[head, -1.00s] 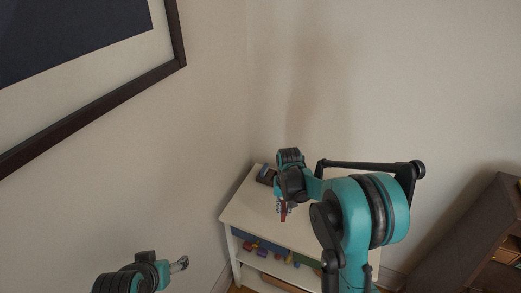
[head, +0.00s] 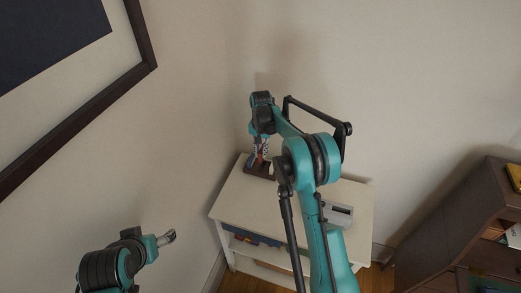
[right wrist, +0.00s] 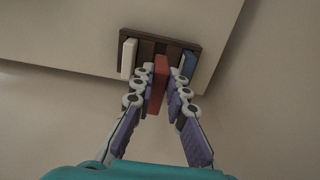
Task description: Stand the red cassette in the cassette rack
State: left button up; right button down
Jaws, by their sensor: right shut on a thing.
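My right gripper (head: 261,148) is shut on the red cassette (right wrist: 159,84), which stands upright between its fingers in the right wrist view. The brown cassette rack (right wrist: 152,42) lies just beyond it, with a white cassette (right wrist: 129,58) at its left end and a blue cassette (right wrist: 190,66) at its right end. The red cassette overlaps the middle of the rack; I cannot tell whether it touches or sits in a slot. In the head view the rack (head: 252,169) is at the table's back left, under the gripper. My left gripper (head: 166,238) is away from the table, its fingers too small to read.
The white table (head: 232,200) stands in the wall corner, with a lower shelf holding coloured things. A grey box-like device (head: 340,212) sits on its right part, beside my right arm. A dark bookcase (head: 455,215) stands at the right. A framed picture (head: 140,35) hangs at the left.

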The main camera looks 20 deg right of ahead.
aim_at(261, 162)
jog(key=shift+f+b, duration=1.35)
jog(key=shift+f, duration=1.15)
jog(key=shift+f+b, duration=0.85)
jog(key=shift+f, duration=0.35)
jog(key=c, duration=1.5)
grip_release()
jog(key=shift+o, duration=0.3)
jog(key=shift+r, duration=0.1)
notch_tip(261, 162, up, 12)
jog(key=shift+f, duration=0.1)
